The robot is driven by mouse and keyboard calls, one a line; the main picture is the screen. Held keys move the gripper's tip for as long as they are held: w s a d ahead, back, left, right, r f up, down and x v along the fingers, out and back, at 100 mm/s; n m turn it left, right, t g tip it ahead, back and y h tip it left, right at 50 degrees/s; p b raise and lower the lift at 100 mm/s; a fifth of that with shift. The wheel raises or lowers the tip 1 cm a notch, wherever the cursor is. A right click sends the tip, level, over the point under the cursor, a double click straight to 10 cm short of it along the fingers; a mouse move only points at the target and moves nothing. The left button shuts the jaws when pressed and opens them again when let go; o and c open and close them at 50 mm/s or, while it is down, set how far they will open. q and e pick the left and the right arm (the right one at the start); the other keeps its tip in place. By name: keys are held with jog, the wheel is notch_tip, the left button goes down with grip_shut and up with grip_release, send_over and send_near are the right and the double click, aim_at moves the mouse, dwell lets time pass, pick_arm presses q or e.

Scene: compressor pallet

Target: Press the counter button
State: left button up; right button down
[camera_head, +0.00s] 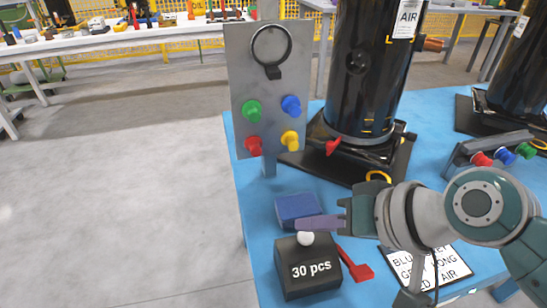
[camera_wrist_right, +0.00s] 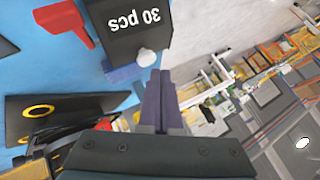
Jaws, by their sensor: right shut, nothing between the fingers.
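The counter is a black box (camera_head: 308,271) labelled "30 pcs" on the blue table, with a round white button (camera_head: 305,238) on it. My right gripper (camera_head: 300,224) is shut and empty. Its fingertips are just beside the button in the head view and cover part of the area behind it. In the right wrist view, the shut fingers (camera_wrist_right: 160,74) end close to the white button (camera_wrist_right: 147,57) on the black box (camera_wrist_right: 132,22). I cannot tell whether they touch it. My left gripper is not in view.
A blue block (camera_head: 294,207) is behind the counter, and a red-handled object (camera_head: 356,267) lies to its right. A grey panel (camera_head: 240,80) with coloured knobs and a black cylinder (camera_head: 364,75) stand behind. A labelled sheet (camera_head: 440,270) lies under my right arm. Open floor is left.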

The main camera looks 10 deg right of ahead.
jog(key=shift+f, duration=0.3)
jog(key=shift+f+b, duration=0.55)
jog(key=shift+f, duration=0.05)
dwell(0.6)
dwell(0.3)
jog(key=shift+r+p, duration=1.05)
jog(key=shift+p, duration=0.1)
notch_tip(320, 180, up, 5)
jog(key=p, duration=0.5)
